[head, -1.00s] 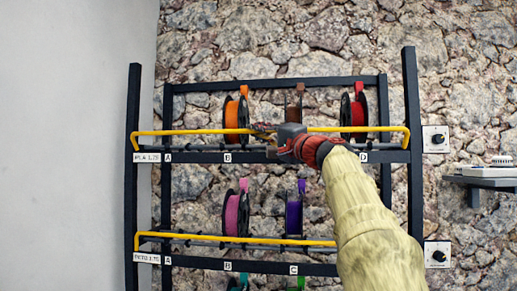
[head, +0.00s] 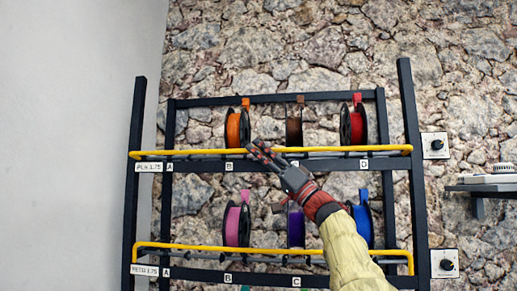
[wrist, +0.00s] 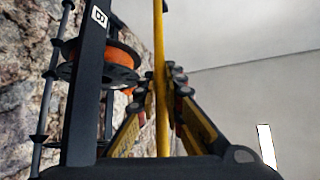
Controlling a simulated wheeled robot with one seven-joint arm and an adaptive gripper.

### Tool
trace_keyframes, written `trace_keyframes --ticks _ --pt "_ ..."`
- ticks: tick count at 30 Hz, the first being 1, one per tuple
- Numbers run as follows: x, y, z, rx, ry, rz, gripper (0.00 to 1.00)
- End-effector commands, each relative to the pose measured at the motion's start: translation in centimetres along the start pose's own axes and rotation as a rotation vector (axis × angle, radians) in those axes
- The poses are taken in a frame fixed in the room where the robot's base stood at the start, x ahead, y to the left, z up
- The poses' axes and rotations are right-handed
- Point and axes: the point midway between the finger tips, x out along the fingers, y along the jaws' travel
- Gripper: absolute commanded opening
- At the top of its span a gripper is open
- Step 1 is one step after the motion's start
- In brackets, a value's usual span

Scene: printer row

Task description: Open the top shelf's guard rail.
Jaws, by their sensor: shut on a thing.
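The top shelf's yellow guard rail (head: 340,149) runs across the front of the upper shelf. It sits just above the dark front bar and its labels, lower against them than the second shelf's rail does. My gripper (head: 258,149) reaches up from the lower right and is shut on the rail, left of its middle near label B. In the wrist view the rail (wrist: 160,95) passes between the two fingers of my gripper (wrist: 165,78). Orange (head: 237,128), brown (head: 294,131) and red (head: 354,124) spools stand behind the rail.
The second shelf's yellow rail (head: 215,247) is up, with pink (head: 235,224), purple (head: 296,228) and blue (head: 363,224) spools behind it. Dark posts (head: 410,160) flank the rack. Wall dials (head: 435,145) and a small side shelf (head: 486,188) are at right.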

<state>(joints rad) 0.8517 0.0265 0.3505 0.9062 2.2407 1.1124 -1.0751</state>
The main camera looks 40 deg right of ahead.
Motion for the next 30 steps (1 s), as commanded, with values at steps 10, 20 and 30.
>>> trace_keyframes --ticks 10,20,30 --pt "-0.74 0.46 0.77 -0.123 -0.002 -0.12 0.0" --pt "-0.9 0.52 0.94 -0.154 -0.002 -0.151 0.0" --pt "-0.89 0.51 0.95 -0.154 -0.002 -0.151 0.12"
